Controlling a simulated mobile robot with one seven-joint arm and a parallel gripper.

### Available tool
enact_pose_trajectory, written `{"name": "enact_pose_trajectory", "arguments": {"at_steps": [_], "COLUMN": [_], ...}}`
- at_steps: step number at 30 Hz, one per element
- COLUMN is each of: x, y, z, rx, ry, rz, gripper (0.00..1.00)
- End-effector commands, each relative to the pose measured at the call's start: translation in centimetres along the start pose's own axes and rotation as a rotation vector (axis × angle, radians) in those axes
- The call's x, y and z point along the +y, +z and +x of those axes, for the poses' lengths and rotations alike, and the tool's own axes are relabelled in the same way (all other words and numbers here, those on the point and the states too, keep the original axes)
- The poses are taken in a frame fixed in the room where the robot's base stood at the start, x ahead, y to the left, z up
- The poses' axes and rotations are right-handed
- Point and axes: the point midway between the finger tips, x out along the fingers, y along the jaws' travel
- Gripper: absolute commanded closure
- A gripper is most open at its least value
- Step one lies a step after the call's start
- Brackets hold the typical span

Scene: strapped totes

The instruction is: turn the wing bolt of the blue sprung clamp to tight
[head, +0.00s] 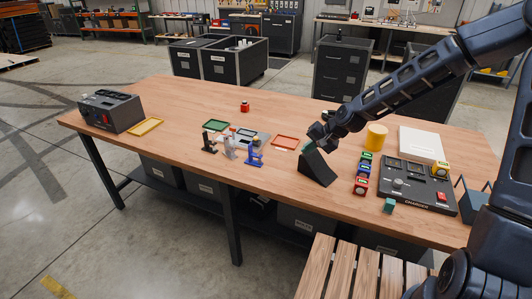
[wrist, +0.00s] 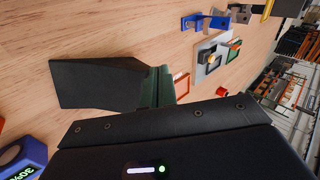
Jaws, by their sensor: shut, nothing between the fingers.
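The blue sprung clamp (head: 255,155) stands on the wooden bench, left of my gripper in the head view. In the wrist view, blue clamp parts (wrist: 198,21) show small near the top edge. Its wing bolt is too small to make out. My gripper (head: 314,141) is shut and empty at the top of a black wedge-shaped stand (head: 318,170), apart from the clamp. I cannot tell whether it touches the stand. In the wrist view its dark housing fills the bottom. A dark green piece (wrist: 155,86) shows beside the stand (wrist: 98,84).
Grey (head: 229,149) and black (head: 209,143) clamps stand left of the blue one. A red tray (head: 285,142) lies behind it. Several coloured blocks and a charger (head: 417,187) occupy the right. Bare bench lies left of the clamps.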

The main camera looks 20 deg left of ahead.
Motion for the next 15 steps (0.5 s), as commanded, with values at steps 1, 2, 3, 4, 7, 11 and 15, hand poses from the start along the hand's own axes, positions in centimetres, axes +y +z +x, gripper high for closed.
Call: {"name": "enact_pose_trajectory", "arguments": {"at_steps": [1, 2, 3, 4, 7, 11, 15], "x": [-0.8, -1.3, -1.9, -2.4, -3.7, -4.6, -4.9], "y": [0.2, 0.4, 0.5, 0.6, 0.8, 0.9, 1.0], "z": [0.6, 0.9, 1.2, 1.4, 1.9, 2.2, 2.6], "rx": [-0.010, -0.015, -0.019, -0.022, -0.030, -0.036, -0.037], "ry": [-0.029, -0.045, -0.066, -0.081, -0.120, -0.148, -0.155], "rz": [0.018, 0.028, 0.042, 0.052, 0.077, 0.098, 0.103], "gripper": [1.00, 1.00, 1.00, 1.00, 1.00, 1.00, 1.00]}}
